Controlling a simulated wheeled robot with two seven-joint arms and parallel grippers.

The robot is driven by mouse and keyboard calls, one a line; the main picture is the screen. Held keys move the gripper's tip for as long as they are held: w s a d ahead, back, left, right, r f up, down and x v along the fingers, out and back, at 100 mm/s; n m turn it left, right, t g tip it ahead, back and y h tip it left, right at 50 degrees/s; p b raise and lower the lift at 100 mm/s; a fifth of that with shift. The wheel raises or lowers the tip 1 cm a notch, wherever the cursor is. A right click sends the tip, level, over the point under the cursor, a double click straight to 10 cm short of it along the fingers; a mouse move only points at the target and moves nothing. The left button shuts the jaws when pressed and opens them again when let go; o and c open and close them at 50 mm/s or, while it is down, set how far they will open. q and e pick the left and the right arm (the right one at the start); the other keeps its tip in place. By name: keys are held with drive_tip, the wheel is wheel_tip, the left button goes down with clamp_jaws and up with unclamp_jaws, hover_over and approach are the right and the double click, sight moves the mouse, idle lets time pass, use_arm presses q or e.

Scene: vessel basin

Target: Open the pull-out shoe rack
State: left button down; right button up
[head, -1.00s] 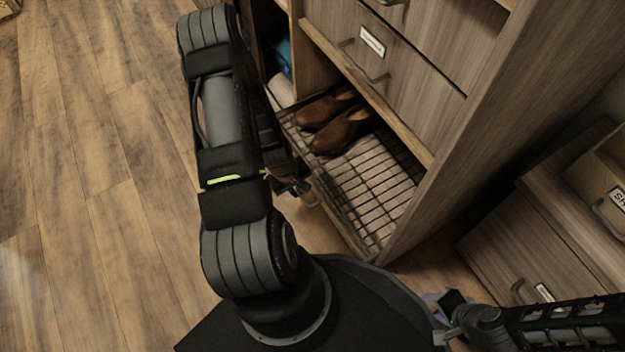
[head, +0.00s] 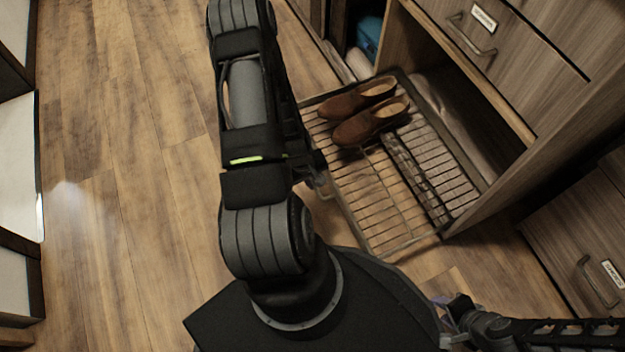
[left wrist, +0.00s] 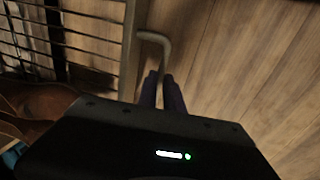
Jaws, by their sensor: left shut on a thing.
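The pull-out shoe rack (head: 385,205) is a wire shelf that stands well out of the lower opening of the wooden cabinet. A pair of brown shoes (head: 368,125) sits on its back left part. My left gripper (left wrist: 163,88) is shut on the rack's bent metal handle (left wrist: 153,38) at the front edge; in the head view my arm partly hides this spot. The rack and shoes also show at the left of the left wrist view. My right gripper (head: 445,325) is low at the right, apart from the rack, and its jaws are too small to read.
The wooden cabinet (head: 515,160) with drawers stands behind and right of the rack. A lower drawer front with a handle (head: 598,282) is at the right. Open wooden floor (head: 120,180) lies to the left. A white-fronted cabinet (head: 20,165) is at the far left.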

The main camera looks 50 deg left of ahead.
use_arm(q)
drive_tip(key=shift+s, duration=0.15)
drive_tip(key=c, duration=1.5)
unclamp_jaws()
drive_tip(key=r+p, duration=0.1)
drive_tip(key=r, duration=0.1)
drive_tip(key=s+r+p, duration=0.1)
drive_tip(key=r, duration=0.2)
drive_tip(key=r+p, duration=0.1)
drive_tip(key=r, duration=0.1)
drive_tip(key=shift+s+a+r, duration=0.2)
drive_tip(key=shift+r, duration=0.1)
